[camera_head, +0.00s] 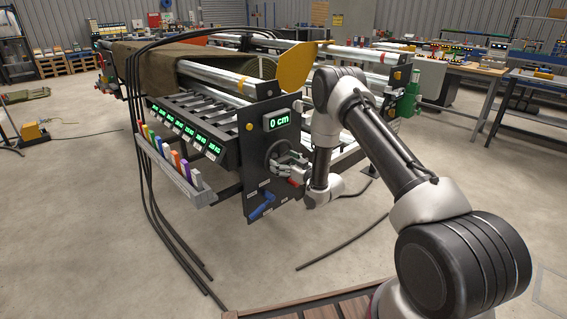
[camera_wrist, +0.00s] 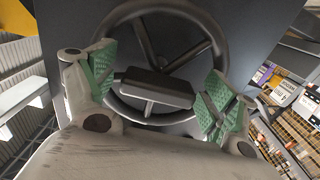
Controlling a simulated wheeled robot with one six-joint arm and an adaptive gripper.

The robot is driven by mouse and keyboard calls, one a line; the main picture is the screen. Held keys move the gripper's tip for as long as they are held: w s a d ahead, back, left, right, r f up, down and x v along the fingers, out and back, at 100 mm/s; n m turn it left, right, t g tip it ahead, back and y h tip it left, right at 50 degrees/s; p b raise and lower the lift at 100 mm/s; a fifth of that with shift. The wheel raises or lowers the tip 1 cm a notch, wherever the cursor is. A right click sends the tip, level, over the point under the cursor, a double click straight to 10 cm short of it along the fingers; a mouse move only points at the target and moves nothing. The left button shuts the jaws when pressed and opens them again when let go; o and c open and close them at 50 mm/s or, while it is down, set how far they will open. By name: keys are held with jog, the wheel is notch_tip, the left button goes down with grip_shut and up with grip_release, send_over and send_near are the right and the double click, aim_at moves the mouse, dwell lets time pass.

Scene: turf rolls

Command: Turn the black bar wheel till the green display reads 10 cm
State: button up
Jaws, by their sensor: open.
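The black bar wheel (camera_wrist: 154,23) fills the middle of the wrist view, a dark ring with spokes and a bar (camera_wrist: 158,88) across its hub. In the head view the wheel (camera_head: 272,150) is on the machine's dark end plate, partly hidden by my gripper. My gripper (camera_head: 292,165) is at the wheel; in the wrist view (camera_wrist: 158,92) its green-padded fingers are spread wide, one on each side of the bar. I cannot tell whether they touch the rim.
A blue lever (camera_head: 262,207) sits low on the end plate, and a yellow-orange paddle (camera_head: 297,66) stands above it. A row of green readouts (camera_head: 186,129) and a tray of coloured pieces (camera_head: 168,158) run along the machine's left side. Dark hoses hang in front. The floor at left is mostly clear.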

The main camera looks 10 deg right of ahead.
jog(key=shift+c, duration=0.4)
jog(key=shift+r, duration=0.15)
jog(key=c, duration=1.4)
jog(key=shift+o, duration=0.2)
jog(key=shift+r+m, duration=0.1)
jog(key=shift+m, duration=0.2)
